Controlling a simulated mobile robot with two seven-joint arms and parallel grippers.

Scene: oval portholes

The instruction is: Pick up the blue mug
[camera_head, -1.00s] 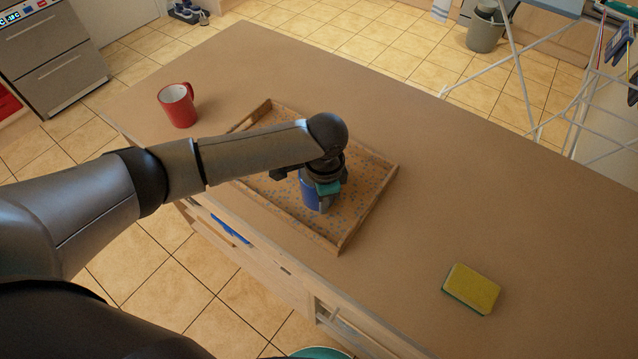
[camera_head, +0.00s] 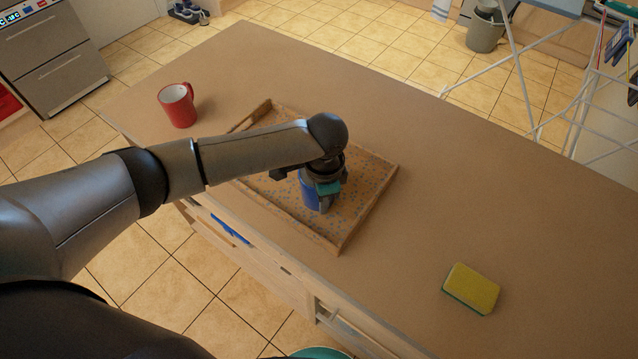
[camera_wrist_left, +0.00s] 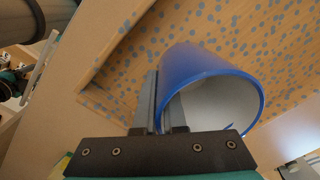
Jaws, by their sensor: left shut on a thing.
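The blue mug (camera_head: 309,192) stands in the wooden tray with the dotted floor (camera_head: 367,211). My left gripper (camera_head: 326,200) is over the mug from above and hides much of it. In the left wrist view the blue mug (camera_wrist_left: 195,68) shows its pale inside, and the left gripper (camera_wrist_left: 165,110) is shut on its wall, one finger outside and one inside. I cannot tell whether the mug touches the tray floor. My right gripper is not in view.
A red mug (camera_head: 177,105) stands on the table (camera_head: 430,150) at the back left, beyond the tray. A yellow and green sponge (camera_head: 471,288) lies at the front right. A drying rack (camera_head: 560,100) stands beyond the table.

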